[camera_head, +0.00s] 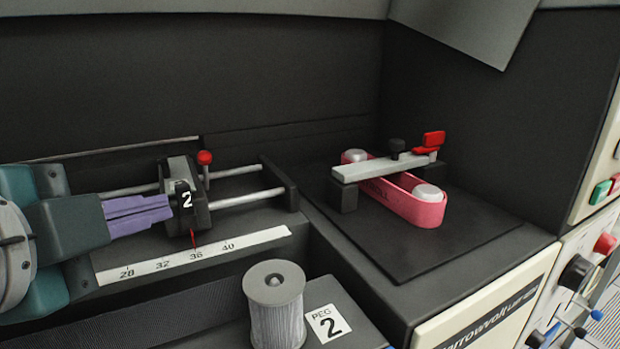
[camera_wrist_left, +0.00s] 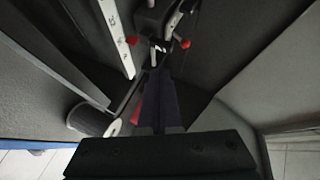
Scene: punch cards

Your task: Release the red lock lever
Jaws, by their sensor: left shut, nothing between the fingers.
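A black slider block (camera_head: 181,201) marked "2" sits on two silver rods. An upright red-knobbed lever (camera_head: 205,160) stands on its right side, and a red pointer (camera_head: 194,238) below it is near 36 on the white scale (camera_head: 160,264). The block (camera_wrist_left: 155,22) also shows in the left wrist view, with red parts beside it. My left gripper (camera_head: 170,208), with purple fingers, is shut and empty, its tips at the block's left side; contact is unclear. A second red lever (camera_head: 432,141) sits on the grey clamp bar (camera_head: 378,167) at right. My right gripper is not in view.
A pink belt (camera_head: 405,200) loops around two pale posts under the clamp bar. A grey ribbed spool (camera_head: 274,305) stands at front beside a "PEG 2" label (camera_head: 327,325). A dark wall rises behind the rods. A panel with knobs (camera_head: 577,271) is at far right.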

